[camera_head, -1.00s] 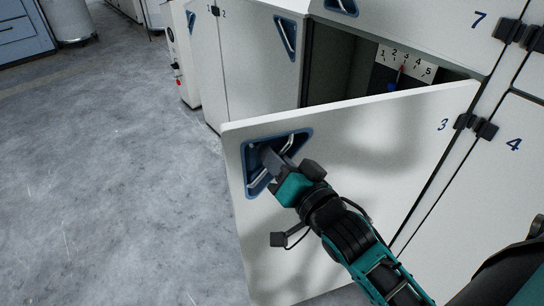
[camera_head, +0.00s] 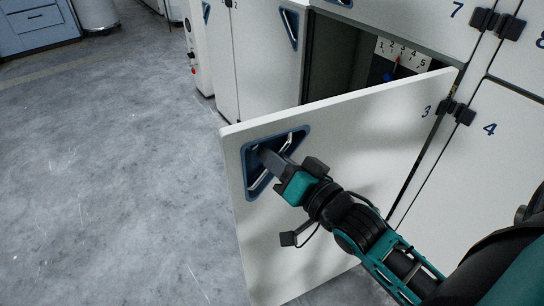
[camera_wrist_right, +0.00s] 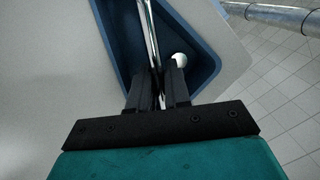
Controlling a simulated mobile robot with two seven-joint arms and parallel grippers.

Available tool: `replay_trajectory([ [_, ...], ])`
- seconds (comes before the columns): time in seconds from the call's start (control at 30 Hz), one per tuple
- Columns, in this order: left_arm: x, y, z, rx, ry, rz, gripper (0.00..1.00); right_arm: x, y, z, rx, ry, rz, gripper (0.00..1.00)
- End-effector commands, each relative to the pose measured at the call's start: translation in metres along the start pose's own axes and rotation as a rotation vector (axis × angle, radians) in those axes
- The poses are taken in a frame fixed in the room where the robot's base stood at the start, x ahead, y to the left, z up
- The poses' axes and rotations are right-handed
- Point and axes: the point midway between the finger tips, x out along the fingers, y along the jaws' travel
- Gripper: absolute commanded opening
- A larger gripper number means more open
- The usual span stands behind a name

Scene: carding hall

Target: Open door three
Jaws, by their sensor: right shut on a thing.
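Door three (camera_head: 345,170) is a white panel marked 3, hinged at its right side. It stands swung well open, with the dark compartment (camera_head: 335,60) showing behind it. Its handle (camera_head: 252,180) is a metal bar in a blue triangular recess near the free edge. My right gripper (camera_head: 266,158) reaches into this recess. In the right wrist view, the two dark fingers (camera_wrist_right: 160,82) are shut on the metal bar (camera_wrist_right: 150,35), one on each side. My left gripper is not in view.
Closed door four (camera_head: 490,165) is to the right, and closed doors one and two are to the left. Grey floor (camera_head: 110,190) left of the open door is clear.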

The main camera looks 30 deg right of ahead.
Motion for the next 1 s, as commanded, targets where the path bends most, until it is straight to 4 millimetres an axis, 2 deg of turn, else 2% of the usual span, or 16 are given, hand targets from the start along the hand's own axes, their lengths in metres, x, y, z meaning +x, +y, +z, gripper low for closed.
replay_trajectory([
  [0.67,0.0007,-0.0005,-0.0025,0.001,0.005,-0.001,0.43,-0.0014,-0.0005,-0.0028,-0.001,0.001,-0.009,0.00],
  [0.7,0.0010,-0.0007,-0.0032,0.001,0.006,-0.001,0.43,-0.0014,-0.0005,-0.0028,-0.001,0.001,-0.009,0.20],
  [0.87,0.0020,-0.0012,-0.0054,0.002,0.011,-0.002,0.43,-0.0014,0.0000,-0.0021,-0.001,0.000,-0.008,0.35],
  [1.0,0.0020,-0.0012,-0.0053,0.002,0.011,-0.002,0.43,-0.0015,0.0003,-0.0016,-0.001,-0.002,-0.007,0.37],
])
